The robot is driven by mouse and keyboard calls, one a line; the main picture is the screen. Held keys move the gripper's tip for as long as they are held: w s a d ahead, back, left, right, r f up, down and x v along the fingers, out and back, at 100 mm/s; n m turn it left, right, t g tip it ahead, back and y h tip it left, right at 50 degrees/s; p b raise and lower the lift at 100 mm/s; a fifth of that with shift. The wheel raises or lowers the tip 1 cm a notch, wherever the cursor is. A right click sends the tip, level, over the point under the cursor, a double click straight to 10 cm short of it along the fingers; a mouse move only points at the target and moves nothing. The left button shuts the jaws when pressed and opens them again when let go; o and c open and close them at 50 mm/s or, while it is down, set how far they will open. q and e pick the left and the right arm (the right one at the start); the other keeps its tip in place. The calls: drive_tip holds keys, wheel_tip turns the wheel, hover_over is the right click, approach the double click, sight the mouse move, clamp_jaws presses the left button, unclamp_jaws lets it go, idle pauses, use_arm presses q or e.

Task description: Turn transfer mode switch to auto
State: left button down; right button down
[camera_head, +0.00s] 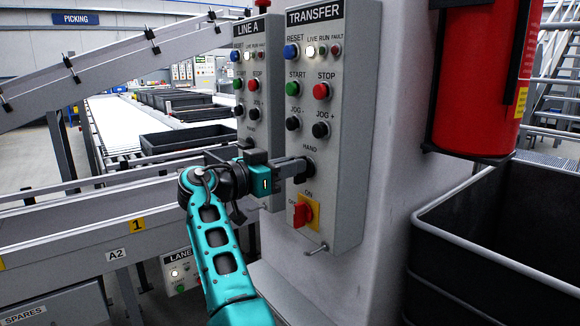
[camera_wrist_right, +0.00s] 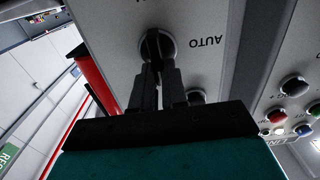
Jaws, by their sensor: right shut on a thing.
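The TRANSFER panel (camera_head: 330,60) is a grey box on a pale column. Its mode switch (camera_head: 309,163) is a black round selector below the word HAND, above the red and yellow rotary switch. My right gripper (camera_head: 298,169) reaches it from the left, with its fingers shut on the knob. In the right wrist view, upside down, the knob (camera_wrist_right: 157,44) sits between the fingertips (camera_wrist_right: 158,68), with the AUTO label (camera_wrist_right: 206,41) beside it. The fingers hide part of the knob, and I cannot tell its exact setting. My left gripper is not in view.
The LINE A panel (camera_head: 257,95) stands close on the left, behind my right gripper. A red cylinder (camera_head: 478,80) hangs at the right above a black bin (camera_head: 500,235). A red and yellow rotary switch (camera_head: 306,212) sits below the mode switch. Conveyor rails (camera_head: 90,225) run along the left.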

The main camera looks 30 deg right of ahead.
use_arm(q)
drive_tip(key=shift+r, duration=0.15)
use_arm(e)
drive_tip(key=shift+n, duration=0.3)
use_arm(q)
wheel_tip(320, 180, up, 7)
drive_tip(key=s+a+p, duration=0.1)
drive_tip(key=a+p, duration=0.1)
drive_tip(key=p, duration=0.9)
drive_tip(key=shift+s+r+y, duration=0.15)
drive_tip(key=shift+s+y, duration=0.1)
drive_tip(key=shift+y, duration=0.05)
use_arm(e)
drive_tip(key=n, duration=0.5)
drive_tip(key=w+f+n, duration=0.1)
drive_tip(key=n, duration=1.1)
drive_tip(key=shift+w+f, duration=0.15)
drive_tip(key=shift+w, duration=0.1)
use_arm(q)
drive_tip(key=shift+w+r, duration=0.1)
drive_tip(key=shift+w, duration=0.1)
use_arm(e)
drive_tip(key=shift+n, duration=0.4)
